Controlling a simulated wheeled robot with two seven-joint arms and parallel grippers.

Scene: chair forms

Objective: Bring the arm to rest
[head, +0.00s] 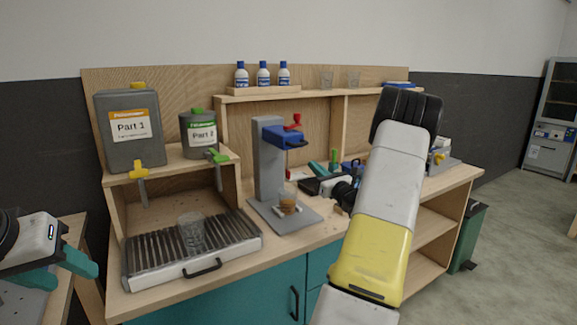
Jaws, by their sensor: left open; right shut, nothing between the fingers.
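My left gripper (78,250) is at the far left edge, open, its teal fingers beside the bench's left end and nothing between them. My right arm (378,215), white, yellow and black, rises in front of the bench's right half. My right gripper (318,170) is partly hidden behind this arm; its teal fingers are over the bench, to the right of the grey press stand, and it is shut and empty. Small items around it are hard to tell apart.
A grey press stand (268,165) holds a cup with brown contents (288,200). A clear glass (191,232) stands on the slatted tray (135,272). Two grey jugs (128,150) sit on the left shelf. White bottles (263,76) line the top shelf. Open floor (515,235) lies right.

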